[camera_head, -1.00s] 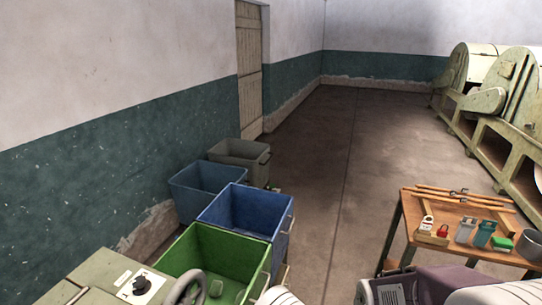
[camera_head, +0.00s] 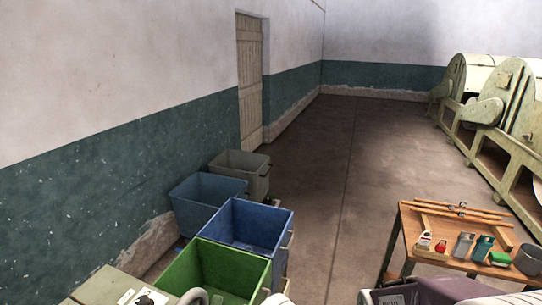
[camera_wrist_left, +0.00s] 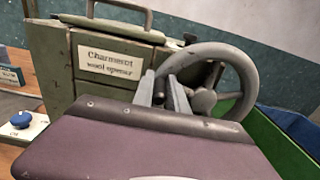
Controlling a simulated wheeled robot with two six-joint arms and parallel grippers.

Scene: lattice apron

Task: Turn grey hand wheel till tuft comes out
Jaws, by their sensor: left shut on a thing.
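The grey hand wheel (camera_wrist_left: 238,62) is on the side of the green wool opener (camera_wrist_left: 110,58) in the left wrist view, with its spokes and hub in sight. My left gripper (camera_wrist_left: 164,84) is shut on the near left part of its rim. In the head view only the top of the wheel (camera_head: 195,297) shows at the bottom edge, beside the machine's corner (camera_head: 105,288). No tuft is visible in either view.
A green bin (camera_head: 222,262), a blue bin (camera_head: 246,222), a duller blue bin (camera_head: 207,188) and a grey bin (camera_head: 240,163) stand in a row along the left wall. A wooden table (camera_head: 400,235) with small items is at right. The middle floor is clear.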

